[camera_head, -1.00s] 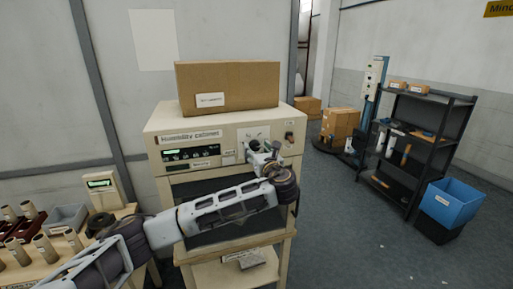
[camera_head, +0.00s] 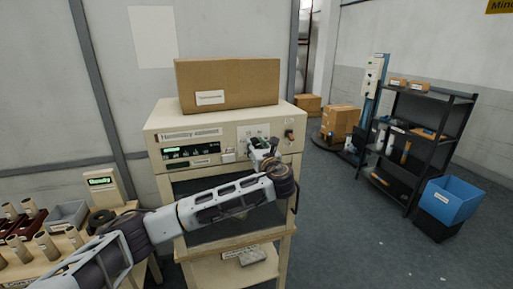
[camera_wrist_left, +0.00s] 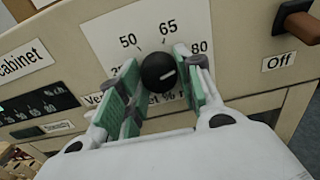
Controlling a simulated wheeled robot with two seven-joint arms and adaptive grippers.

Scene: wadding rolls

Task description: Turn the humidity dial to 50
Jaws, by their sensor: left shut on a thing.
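The humidity dial (camera_wrist_left: 158,71) is a round black knob with a white mark on its lower right part. A white scale plate (camera_wrist_left: 148,38) behind it shows 50, 65 and 80; its lower part is hidden by the fingers. My left gripper (camera_wrist_left: 160,80) is shut on the dial, one green pad on each side. In the head view my left gripper (camera_head: 261,152) is at the upper right of the cream humidity cabinet (camera_head: 158,126) front and covers the dial. My right gripper is not in view.
A brown power switch (camera_wrist_left: 300,22) above an "Off" label is right of the dial; it also shows in the head view (camera_head: 289,134). A cardboard box (camera_head: 245,85) sits on the cabinet. A side table with tubes (camera_head: 45,245) stands left. Open floor and a black shelf (camera_head: 420,150) lie right.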

